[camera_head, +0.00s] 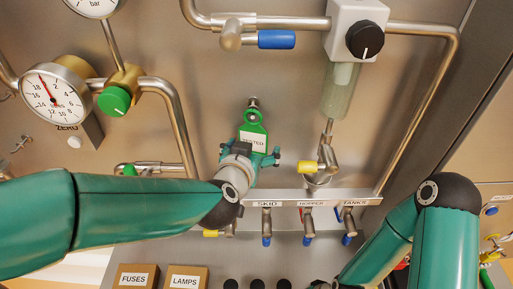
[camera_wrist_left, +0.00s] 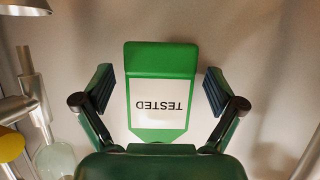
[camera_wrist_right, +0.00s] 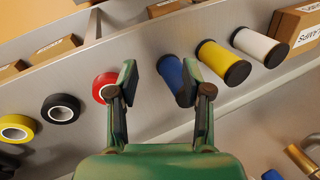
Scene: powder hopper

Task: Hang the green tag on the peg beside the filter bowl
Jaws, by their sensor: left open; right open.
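The green tag (camera_head: 256,126), with a white label reading TESTED, is upright against the panel, its top hole at a metal peg (camera_head: 253,102). The peg is left of the clear filter bowl (camera_head: 340,90). My left gripper (camera_head: 250,157) is open around the tag's lower part. In the left wrist view the tag (camera_wrist_left: 162,60) is between the spread fingers (camera_wrist_left: 160,90), with a gap on each side. My right gripper (camera_wrist_right: 160,82) is open and empty in the right wrist view, near a red tape roll (camera_wrist_right: 105,86) and a blue roll (camera_wrist_right: 172,75).
Below the tag is a valve rail (camera_head: 340,196) labelled SKID, HOPPER and TANKS. A yellow-handled valve (camera_head: 308,167) is below the bowl. Gauges and a green knob (camera_head: 114,101) are at left. Boxes labelled FUSES (camera_head: 136,280) and LAMPS (camera_head: 186,281) are at the bottom.

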